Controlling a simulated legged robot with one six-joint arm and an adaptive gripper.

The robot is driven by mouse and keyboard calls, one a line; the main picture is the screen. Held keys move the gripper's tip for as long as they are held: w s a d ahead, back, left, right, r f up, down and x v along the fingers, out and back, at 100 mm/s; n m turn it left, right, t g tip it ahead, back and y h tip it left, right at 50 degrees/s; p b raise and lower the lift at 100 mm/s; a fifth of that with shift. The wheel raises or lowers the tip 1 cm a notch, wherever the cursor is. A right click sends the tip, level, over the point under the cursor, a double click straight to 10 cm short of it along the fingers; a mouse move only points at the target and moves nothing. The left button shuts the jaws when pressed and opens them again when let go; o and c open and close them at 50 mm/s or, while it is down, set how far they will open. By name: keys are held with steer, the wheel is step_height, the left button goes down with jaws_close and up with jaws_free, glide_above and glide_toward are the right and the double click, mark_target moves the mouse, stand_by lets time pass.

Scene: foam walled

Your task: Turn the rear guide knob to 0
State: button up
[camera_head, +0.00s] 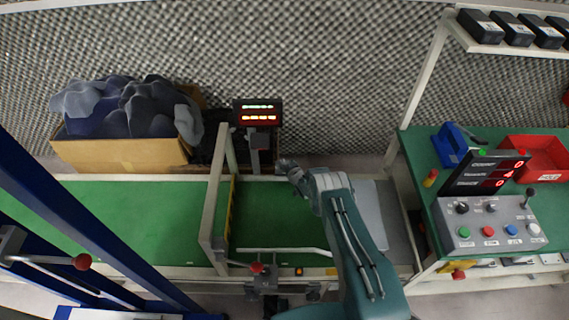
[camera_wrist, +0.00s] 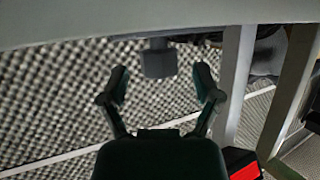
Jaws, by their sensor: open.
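In the wrist view a dark, blocky knob (camera_wrist: 158,64) sticks out on a short stem from a grey rail or edge; I take it to be the rear guide knob. My gripper (camera_wrist: 161,82) is open, with one finger on each side of the knob and visible gaps to both. Any pointer or scale on the knob cannot be read. In the head view my gripper (camera_head: 287,165) is at the rear edge of the green conveyor (camera_head: 120,210), and the knob cannot be made out there.
A lit display (camera_head: 258,113) stands on a post behind the conveyor, left of my gripper. A white frame (camera_head: 215,195) crosses the belt. A cardboard box (camera_head: 120,155) of dark cloth is at the back left. A control panel (camera_head: 490,222) stands on the right table.

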steer(key=shift+x, duration=0.85)
jaws_close()
